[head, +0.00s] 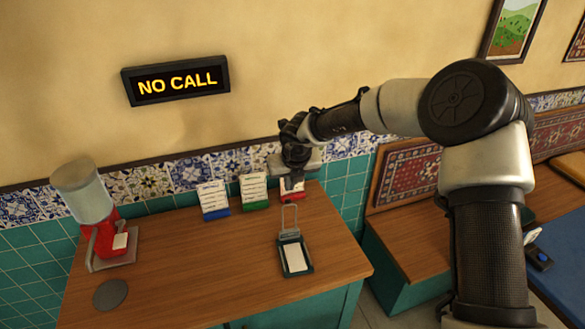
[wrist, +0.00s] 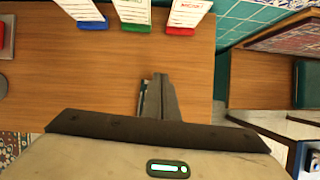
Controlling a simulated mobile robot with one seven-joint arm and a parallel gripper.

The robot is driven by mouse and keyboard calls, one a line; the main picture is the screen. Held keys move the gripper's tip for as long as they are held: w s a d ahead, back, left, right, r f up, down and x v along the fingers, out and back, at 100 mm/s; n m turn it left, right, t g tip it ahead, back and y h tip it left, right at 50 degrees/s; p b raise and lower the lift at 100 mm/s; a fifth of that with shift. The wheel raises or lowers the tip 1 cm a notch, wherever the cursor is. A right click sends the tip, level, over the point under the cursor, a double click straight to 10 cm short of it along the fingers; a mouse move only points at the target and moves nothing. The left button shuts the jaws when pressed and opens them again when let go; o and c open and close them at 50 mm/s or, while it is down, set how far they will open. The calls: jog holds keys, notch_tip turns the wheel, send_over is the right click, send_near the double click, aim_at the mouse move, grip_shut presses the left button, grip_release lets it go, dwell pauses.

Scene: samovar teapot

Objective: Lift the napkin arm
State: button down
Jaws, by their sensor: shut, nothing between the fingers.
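The napkin holder (head: 306,268) is a dark green tray with white napkins (head: 294,257) in it, near the front right of the wooden table. Its napkin arm (head: 290,218), a grey wire loop with a plate, extends from the far end of the holder, and the napkins are uncovered. I cannot tell its exact angle. My gripper (head: 294,182) is shut and empty, beyond the loop and in front of the red card stand. In the wrist view, my gripper (wrist: 161,82) points over the table, with a small part of something dark and pale beside its left finger.
Blue (head: 215,201), green (head: 254,192) and red (head: 292,189) card stands line the table's back edge. A red dispenser (head: 107,238) with a grey cylinder stands at left, near a dark disc (head: 110,294). The table's middle is clear. A bench (head: 410,245) is at right.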

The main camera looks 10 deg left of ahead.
jog(key=v, duration=1)
jog(key=shift+p, duration=0.35)
jog(key=shift+r, duration=0.15)
